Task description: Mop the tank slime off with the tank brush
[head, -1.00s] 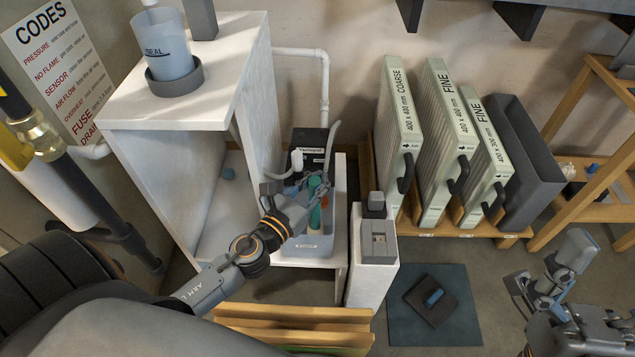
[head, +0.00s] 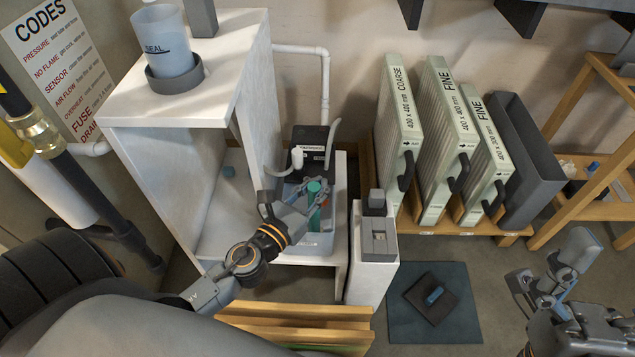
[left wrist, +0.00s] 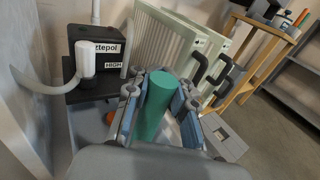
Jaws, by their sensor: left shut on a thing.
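My left gripper (head: 311,192) is shut on the tank brush, whose green handle (head: 314,187) stands up between its fingers. The green handle (left wrist: 155,108) fills the middle of the left wrist view, with a finger on each side. The gripper is over the grey-blue tank (head: 318,243), which sits on the low white shelf. The brush's lower end and the slime cannot be made out; an orange-red bit (left wrist: 109,118) shows beside the fingers. My right gripper (head: 545,290) is at the lower right, away from the tank; its finger gap is unclear.
A black pump box (head: 309,143) with a white elbow hose stands behind the tank. A white cabinet (head: 185,150) rises to the left. A white post (head: 372,255) stands just right. Filters (head: 440,140) stand in a wooden rack. A dark mat (head: 432,310) lies on the floor.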

